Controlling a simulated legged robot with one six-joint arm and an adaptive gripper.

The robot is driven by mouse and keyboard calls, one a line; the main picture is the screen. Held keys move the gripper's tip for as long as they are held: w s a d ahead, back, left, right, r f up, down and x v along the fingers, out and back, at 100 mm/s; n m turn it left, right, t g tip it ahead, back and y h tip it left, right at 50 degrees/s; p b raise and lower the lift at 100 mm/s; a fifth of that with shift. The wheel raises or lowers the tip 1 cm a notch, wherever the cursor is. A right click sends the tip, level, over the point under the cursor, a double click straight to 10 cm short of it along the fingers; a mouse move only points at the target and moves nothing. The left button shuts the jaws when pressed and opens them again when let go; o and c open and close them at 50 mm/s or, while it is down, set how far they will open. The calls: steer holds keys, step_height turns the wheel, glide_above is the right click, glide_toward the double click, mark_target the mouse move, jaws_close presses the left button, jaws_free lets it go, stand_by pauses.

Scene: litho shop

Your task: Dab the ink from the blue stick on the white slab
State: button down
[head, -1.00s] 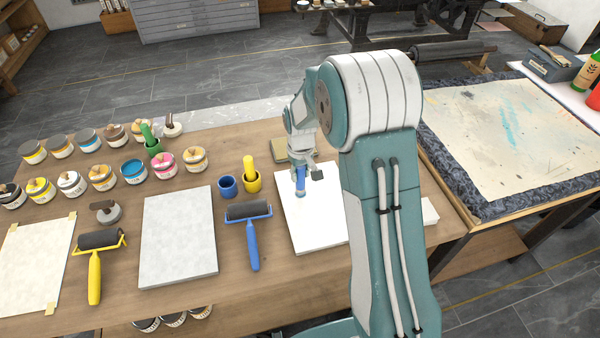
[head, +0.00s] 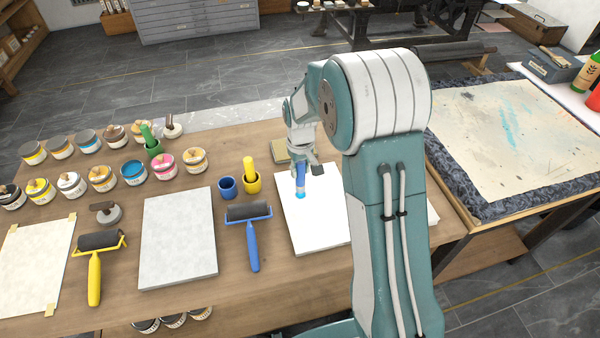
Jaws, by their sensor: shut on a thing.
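The white slab (head: 318,227) lies on the wooden table, partly hidden by my arm on its right. My gripper (head: 302,171) is above the slab's upper left part and is shut on the blue stick (head: 300,182). The stick points down, nearly upright. Its lower end shows bright light blue at the slab's surface; I cannot tell whether it touches or whether ink lies under it.
A blue cup (head: 228,187) and a yellow cup (head: 251,181) with a yellow stick stand left of the slab. A blue-handled roller (head: 252,235) and a grey slab (head: 178,238) lie further left. Several ink tins and a green cup (head: 154,148) stand at the back left.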

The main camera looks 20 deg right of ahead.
steer(key=shift+r, duration=2.35)
